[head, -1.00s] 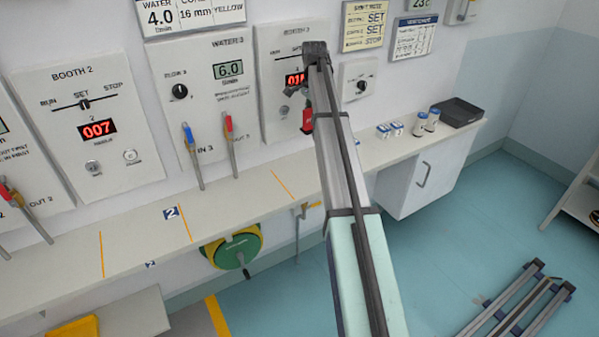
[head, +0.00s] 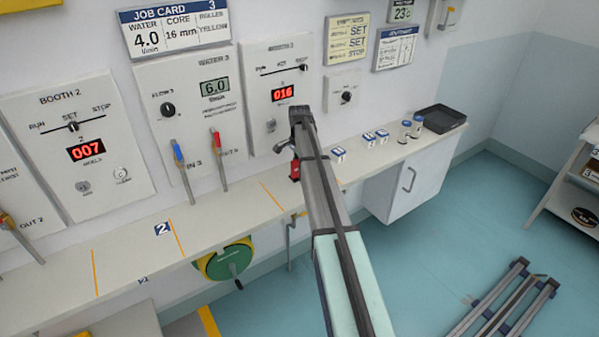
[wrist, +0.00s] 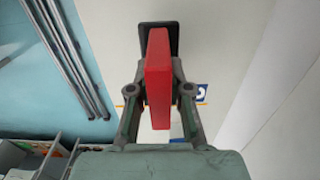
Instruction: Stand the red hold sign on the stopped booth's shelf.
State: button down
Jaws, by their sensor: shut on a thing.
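The red hold sign (head: 295,170) is in my gripper (head: 287,147), low over the shelf (head: 238,197) below the booth 3 panel (head: 279,110). In the wrist view the red sign (wrist: 158,80) stands between the two fingers of my gripper (wrist: 159,72), with its black base (wrist: 172,30) beyond them. The gripper is shut on it. I cannot tell whether the base touches the shelf. Booth 3 shows 016 and its slider knob (head: 305,68) sits at the STOP end. The booth 2 panel (head: 75,145) shows 007, with its knob at SET. My arm hides part of the shelf.
Blue-and-white items (head: 368,140), canisters (head: 411,130) and a black tray (head: 440,119) stand to the right on the shelf. Valve levers (head: 218,160) rise left of the sign. Orange lines (head: 272,193) divide the shelf. A green-yellow reel (head: 228,260) hangs below.

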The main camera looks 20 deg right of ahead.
jog(key=shift+f+p, duration=0.35)
jog(key=shift+f, duration=1.3)
jog(key=shift+f, duration=0.1)
jog(key=c, duration=1.1)
grip_release()
notch_tip(320, 180, up, 12)
jog(key=b, duration=0.3)
jog(key=shift+b, duration=0.35)
